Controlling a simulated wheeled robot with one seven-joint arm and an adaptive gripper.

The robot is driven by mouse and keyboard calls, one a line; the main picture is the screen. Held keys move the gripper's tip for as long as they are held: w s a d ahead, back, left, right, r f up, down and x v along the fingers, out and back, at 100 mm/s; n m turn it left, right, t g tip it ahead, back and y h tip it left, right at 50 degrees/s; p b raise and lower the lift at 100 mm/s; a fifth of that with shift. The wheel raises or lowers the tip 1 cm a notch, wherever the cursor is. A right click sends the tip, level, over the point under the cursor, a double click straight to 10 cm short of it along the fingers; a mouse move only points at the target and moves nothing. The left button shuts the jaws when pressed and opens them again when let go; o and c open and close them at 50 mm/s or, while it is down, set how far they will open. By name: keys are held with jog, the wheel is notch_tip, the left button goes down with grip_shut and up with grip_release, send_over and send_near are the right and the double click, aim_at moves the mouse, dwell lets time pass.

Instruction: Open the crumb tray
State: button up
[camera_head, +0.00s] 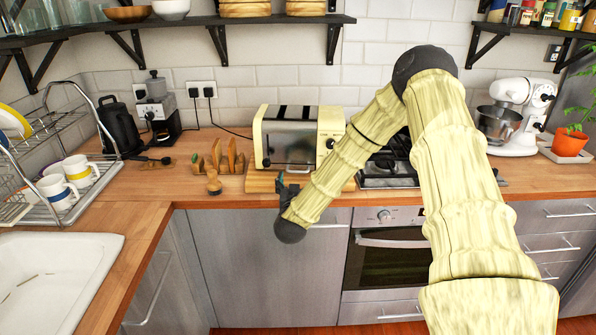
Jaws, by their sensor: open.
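The toaster (289,142) is a cream box with a steel front, two slots on top and controls at its right end. It stands on a wooden board (260,183) near the counter's front edge. The crumb tray cannot be made out on its own; the toaster's lower edge is partly behind my arm. My gripper (281,178) is small and dark in this view, just in front of the toaster's lower left front. It is open, with nothing visible in it. I cannot tell whether it touches the toaster.
A wooden toast rack (228,158) and a small wooden object (213,183) stand left of the toaster. A gas hob (388,170) is to the right, partly behind my arm, above an oven (385,262). Further left are a black kettle (119,126), a coffee grinder (158,110) and a dish rack (62,190).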

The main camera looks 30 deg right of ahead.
aim_at(298, 172)
jog(key=shift+p+x, duration=0.6)
jog(key=shift+x, duration=2.3)
jog(key=shift+c, duration=0.5)
